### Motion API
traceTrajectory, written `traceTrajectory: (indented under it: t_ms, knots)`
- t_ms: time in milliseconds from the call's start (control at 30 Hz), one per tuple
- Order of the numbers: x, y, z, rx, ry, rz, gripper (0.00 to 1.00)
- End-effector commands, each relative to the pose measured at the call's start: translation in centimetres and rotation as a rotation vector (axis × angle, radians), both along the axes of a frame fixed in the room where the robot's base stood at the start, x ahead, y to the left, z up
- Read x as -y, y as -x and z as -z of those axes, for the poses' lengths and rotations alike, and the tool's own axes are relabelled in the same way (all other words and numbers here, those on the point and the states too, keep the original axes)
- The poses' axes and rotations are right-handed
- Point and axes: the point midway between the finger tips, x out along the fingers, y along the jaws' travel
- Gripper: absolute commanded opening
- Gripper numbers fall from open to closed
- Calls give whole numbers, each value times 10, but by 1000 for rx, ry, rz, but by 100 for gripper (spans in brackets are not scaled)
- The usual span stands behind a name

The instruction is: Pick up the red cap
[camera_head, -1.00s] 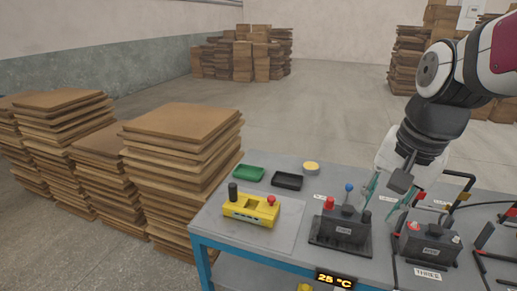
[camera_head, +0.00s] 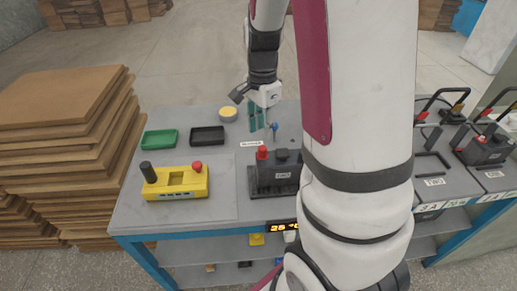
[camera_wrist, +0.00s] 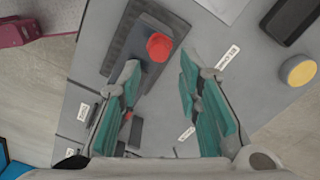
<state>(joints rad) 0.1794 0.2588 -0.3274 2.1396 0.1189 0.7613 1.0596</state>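A red cap (camera_head: 262,152) sits on the left post of a dark battery (camera_head: 285,180) on the grey bench. The cap also shows in the wrist view (camera_wrist: 159,47), upper middle, on the battery's dark body (camera_wrist: 190,20). My gripper (camera_head: 262,117) is above the bench, behind the battery in the head view, with its teal fingers pointing down. In the wrist view my gripper (camera_wrist: 157,85) has its two fingers spread with nothing between the tips. The cap lies beyond the tips and is not touched. My arm covers the battery's right side in the head view.
A yellow device (camera_head: 176,183) with a black and a red knob stands left. Green (camera_head: 160,140) and black (camera_head: 207,136) trays and a yellow round thing (camera_head: 228,114) lie behind it. A blue-topped pin (camera_head: 275,127) is close to my fingers. More batteries (camera_head: 488,148) stand right.

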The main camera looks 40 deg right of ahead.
Motion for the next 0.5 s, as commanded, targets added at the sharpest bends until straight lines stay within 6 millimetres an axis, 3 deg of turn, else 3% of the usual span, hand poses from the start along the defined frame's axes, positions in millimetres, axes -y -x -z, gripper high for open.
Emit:
traceTrajectory:
  t_ms: [100,367,500]
  knots:
    - [0,0,17,-2,-1,1,32]
    - [0,0,35,-2,-1,0,32]
    - [1,1,56,-3,-1,1,32]
